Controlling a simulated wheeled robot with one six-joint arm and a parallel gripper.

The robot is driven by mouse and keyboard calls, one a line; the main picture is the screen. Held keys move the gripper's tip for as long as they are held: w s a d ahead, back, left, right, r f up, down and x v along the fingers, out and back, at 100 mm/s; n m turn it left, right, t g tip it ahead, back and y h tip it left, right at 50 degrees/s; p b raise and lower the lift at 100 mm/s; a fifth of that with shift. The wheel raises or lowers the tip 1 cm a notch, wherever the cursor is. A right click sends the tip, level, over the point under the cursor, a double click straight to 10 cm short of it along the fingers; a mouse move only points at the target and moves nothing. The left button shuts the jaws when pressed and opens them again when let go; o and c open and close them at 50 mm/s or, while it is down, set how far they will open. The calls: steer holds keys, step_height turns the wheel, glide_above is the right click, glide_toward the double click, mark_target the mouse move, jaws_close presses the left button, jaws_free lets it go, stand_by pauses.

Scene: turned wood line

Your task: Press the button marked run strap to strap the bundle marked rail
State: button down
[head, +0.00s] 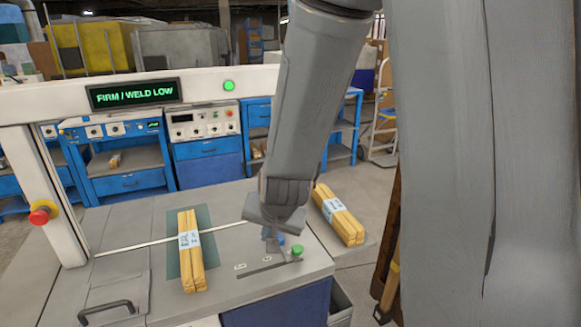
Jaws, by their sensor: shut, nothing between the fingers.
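A wooden bundle (187,275) with a pale label lies on the dark green mat (173,262) of the strapping table, in the head view. The label's writing is too small to read surely. A second labelled bundle (323,193) lies to the right, beyond my arm. A green button (297,250) sits at the right end of a dark strip near the table's right edge, with small white tags to its left whose text I cannot read. My gripper (271,244) points down just left of the green button, shut and empty, mostly hidden behind my wrist. A small blue spot shows beside it; I cannot tell what it is.
The machine's white arch (40,100) spans the table, with a display (133,94) reading "FIRM / WELD LOW" and a lit green lamp (229,86). A red stop knob (42,213) is on its left post. Blue workbenches (207,170) stand behind.

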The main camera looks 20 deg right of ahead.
steer(key=w+d+r+m+t+h, duration=0.2)
steer(key=w+d+m+t+h, duration=0.2)
steer(key=w+d+m, duration=0.3)
steer(key=d+r+m+h, duration=0.4)
steer(key=d+m+h, duration=0.2)
steer(key=m, duration=0.1)
steer(key=shift+s+r+t+h+p, duration=0.3)
steer(key=shift+s+r+p, duration=0.1)
steer(key=shift+p, duration=0.05)
steer(key=w+b, duration=0.1)
steer(key=w, duration=0.7)
steer(key=shift+w, duration=0.4)
steer(key=shift+w, duration=0.2)
stand_by(0.9)
steer(key=shift+w, duration=0.25)
